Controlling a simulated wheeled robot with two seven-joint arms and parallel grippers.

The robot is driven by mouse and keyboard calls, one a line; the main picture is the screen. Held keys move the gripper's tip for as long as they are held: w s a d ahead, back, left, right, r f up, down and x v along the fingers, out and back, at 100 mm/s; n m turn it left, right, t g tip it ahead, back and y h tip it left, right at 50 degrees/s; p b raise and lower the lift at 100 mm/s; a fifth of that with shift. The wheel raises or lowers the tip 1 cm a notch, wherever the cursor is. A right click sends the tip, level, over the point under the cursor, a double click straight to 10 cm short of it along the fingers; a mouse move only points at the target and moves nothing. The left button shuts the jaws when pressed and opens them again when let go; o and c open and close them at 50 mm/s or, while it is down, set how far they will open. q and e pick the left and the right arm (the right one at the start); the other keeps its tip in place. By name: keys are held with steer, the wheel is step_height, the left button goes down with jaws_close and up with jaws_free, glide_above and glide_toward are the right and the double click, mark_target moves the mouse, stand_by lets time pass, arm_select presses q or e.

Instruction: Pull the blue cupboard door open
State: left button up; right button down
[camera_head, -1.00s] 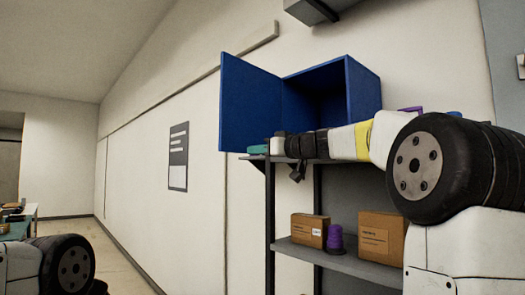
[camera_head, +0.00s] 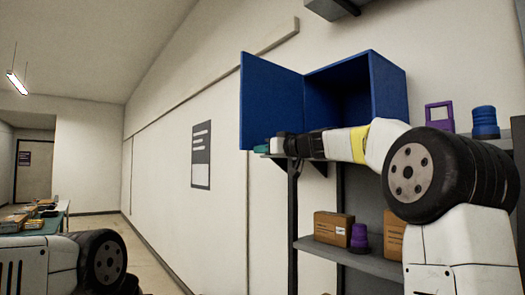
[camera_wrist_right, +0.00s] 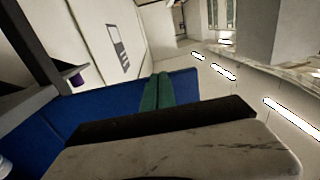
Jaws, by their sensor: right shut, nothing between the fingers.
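My right arm reaches across in front of the cupboard from the right. My right gripper (camera_head: 262,147) is at the lower edge of the door and is shut and empty. In the right wrist view its green fingers (camera_wrist_right: 156,92) lie together against the blue door panel (camera_wrist_right: 185,86); I cannot tell whether they touch. My left arm shows at bottom left, its gripper out of view.
The shelf (camera_head: 375,262) below holds a cardboard box (camera_head: 333,228) and a purple item (camera_head: 359,238). A purple frame (camera_head: 440,115) and a blue container (camera_head: 485,122) stand on the upper shelf at right. A cluttered table (camera_head: 45,226) is at far left. The floor between is clear.

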steer(key=w+a+m+t+h, duration=0.1)
steer(key=w+a+h, duration=0.1)
steer(key=w+a, duration=0.2)
steer(key=shift+w+a+m+t, duration=0.2)
steer(key=shift+w+m+t, duration=0.1)
steer(key=shift+w+m, duration=0.15)
